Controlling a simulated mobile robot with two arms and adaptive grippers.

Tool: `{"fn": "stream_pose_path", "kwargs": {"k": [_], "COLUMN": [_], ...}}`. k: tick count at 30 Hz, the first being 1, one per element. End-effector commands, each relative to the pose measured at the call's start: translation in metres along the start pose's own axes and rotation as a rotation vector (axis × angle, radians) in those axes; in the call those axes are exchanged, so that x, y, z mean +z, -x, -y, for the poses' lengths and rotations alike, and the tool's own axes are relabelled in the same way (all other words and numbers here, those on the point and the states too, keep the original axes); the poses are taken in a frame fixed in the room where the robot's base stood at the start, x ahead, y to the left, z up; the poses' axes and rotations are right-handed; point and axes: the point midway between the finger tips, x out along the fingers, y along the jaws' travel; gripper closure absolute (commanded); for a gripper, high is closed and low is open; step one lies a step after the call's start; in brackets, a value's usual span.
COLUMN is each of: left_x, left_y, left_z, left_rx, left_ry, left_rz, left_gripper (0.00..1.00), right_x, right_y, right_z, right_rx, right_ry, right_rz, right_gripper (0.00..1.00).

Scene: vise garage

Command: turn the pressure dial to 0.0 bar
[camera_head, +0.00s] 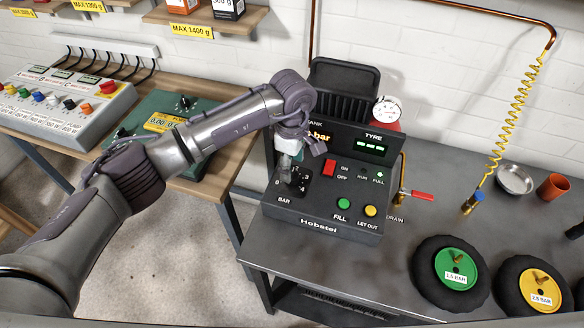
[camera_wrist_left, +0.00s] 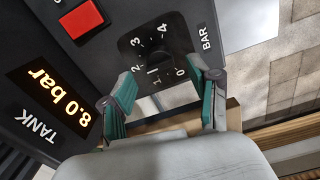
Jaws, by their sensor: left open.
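The pressure dial (camera_head: 298,184) is a black knob with a white scale, low on the left of the black compressor panel (camera_head: 330,205), above the word BAR. In the left wrist view the dial (camera_wrist_left: 150,43) shows dark, with numbers from 0 to 4 around it; I cannot tell which number it points at. My left gripper (camera_head: 290,158) is over the dial and partly covers it in the head view. In the left wrist view its two green-padded fingers (camera_wrist_left: 165,78) are apart with nothing between them. My right gripper is out of view.
The tank display (camera_wrist_left: 48,104) reads 8.0 bar. A wooden table stands left.

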Motion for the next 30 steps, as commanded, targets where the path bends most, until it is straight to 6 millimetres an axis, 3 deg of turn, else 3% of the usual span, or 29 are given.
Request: {"fn": "stream_pose_path", "kwargs": {"k": [7,18,28,30], "left_x": [0.000,0.000,0.000,0.000], "left_y": [-0.030,-0.036,-0.036,-0.036], "left_z": [0.000,0.000,0.000,0.000], "left_rx": [-0.001,0.000,0.000,0.000], "left_ry": [0.000,-0.001,0.000,0.000], "left_rz": [0.001,0.000,0.000,0.001], "left_gripper": [0.39,0.39,0.94,0.99], "right_x": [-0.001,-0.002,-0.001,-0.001], "right_y": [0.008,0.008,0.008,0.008], "right_z": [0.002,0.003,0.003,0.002], "right_rx": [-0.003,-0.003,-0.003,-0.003], "right_ry": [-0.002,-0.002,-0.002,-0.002], "right_rz": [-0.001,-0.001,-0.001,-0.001], "right_gripper": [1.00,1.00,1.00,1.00]}}
